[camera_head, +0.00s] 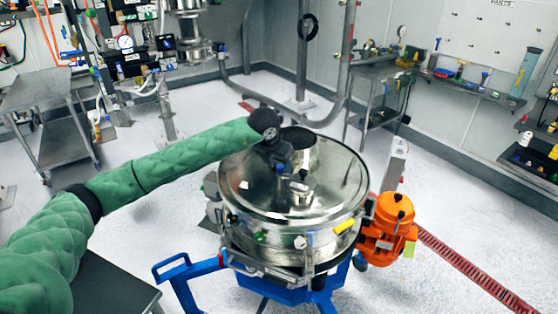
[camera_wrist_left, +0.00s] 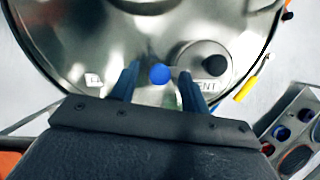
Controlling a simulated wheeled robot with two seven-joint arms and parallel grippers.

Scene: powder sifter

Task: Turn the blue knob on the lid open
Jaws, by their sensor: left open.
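The round shiny metal lid (camera_head: 335,178) tops the sifter drum in the middle of the head view. It fills the upper part of the left wrist view (camera_wrist_left: 75,45). The small blue knob (camera_wrist_left: 160,75) is on the lid and shows as a blue spot in the head view (camera_head: 280,169). My left gripper (camera_head: 279,164) reaches down over the lid from the left. In the left wrist view its two fingers (camera_wrist_left: 159,72) are open, one on each side of the knob. I cannot tell whether they touch it. My right gripper is out of view.
A round metal cap with a black knob (camera_wrist_left: 215,64) is on the lid, close to my finger on the right. A yellow handle (camera_head: 344,227) is on the drum's side. An orange motor (camera_head: 388,222) and blue frame (camera_head: 190,268) surround the drum.

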